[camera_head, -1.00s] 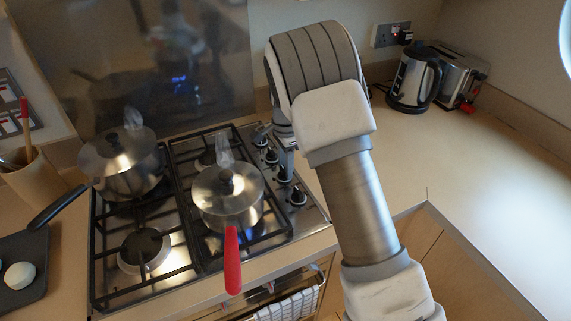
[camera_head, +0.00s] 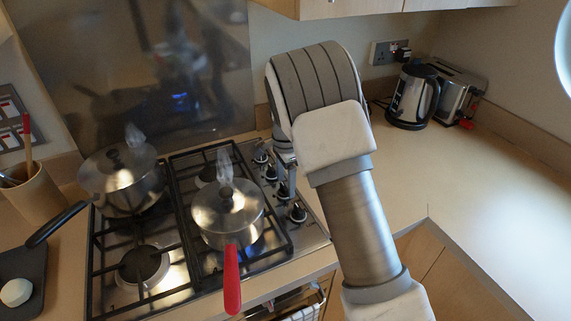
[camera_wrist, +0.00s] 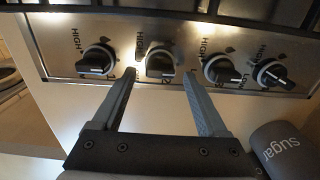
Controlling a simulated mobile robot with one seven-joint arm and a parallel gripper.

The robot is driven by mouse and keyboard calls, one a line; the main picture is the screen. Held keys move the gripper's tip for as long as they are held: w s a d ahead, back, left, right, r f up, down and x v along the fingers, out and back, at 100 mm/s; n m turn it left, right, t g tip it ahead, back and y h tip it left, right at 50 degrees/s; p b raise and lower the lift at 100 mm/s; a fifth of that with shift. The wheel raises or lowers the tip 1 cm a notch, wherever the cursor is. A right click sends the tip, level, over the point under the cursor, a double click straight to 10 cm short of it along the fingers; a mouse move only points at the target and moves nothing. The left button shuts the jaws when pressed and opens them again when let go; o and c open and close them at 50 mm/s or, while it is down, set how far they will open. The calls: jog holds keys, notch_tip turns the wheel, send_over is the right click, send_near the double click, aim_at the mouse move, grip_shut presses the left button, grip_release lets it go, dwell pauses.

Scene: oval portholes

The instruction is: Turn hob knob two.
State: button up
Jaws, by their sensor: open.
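Hob knobs form a row along the steel panel in the wrist view. The second knob from the left (camera_wrist: 160,64) is black with a pale collar and lies beyond and between my fingertips. My gripper (camera_wrist: 160,76) is open and empty, its fingers pointing at this row. Contact is not clear. To the left is another knob (camera_wrist: 97,62), and to the right are a third (camera_wrist: 222,70) and a fourth (camera_wrist: 271,75), which is tilted. In the head view, the knobs (camera_head: 298,212) line the hob's right side; my arm hides most of the gripper.
A red-handled saucepan (camera_head: 227,207) stands near the knobs, with another lidded pan (camera_head: 122,182) at back left. A dark sugar canister (camera_wrist: 284,150) is close to the gripper's right. A kettle (camera_head: 413,95) and toaster (camera_head: 458,92) stand far right. The right worktop is largely clear.

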aim_at(286, 186)
notch_tip(286, 186, up, 17)
jog(key=shift+p, duration=0.3)
jog(key=s+d+r+n+t+y, duration=0.1)
jog(key=s+d+r+n, duration=0.3)
jog(key=s, duration=0.3)
jog(key=s+d+r+n+t, duration=0.1)
jog(key=s+d+r+n, duration=0.15)
jog(key=s+r, duration=0.4)
jog(key=s+d+f+n+t, duration=0.1)
jog(key=s+d+n, duration=0.1)
jog(key=s, duration=0.7)
jog(key=s+d+f+n+t+h, duration=0.1)
jog(key=s+d+f+n+t, duration=0.1)
jog(key=s+n, duration=0.3)
jog(key=s, duration=0.4)
jog(key=shift+d+f+t, duration=0.15)
jog(key=shift+f+t, duration=0.15)
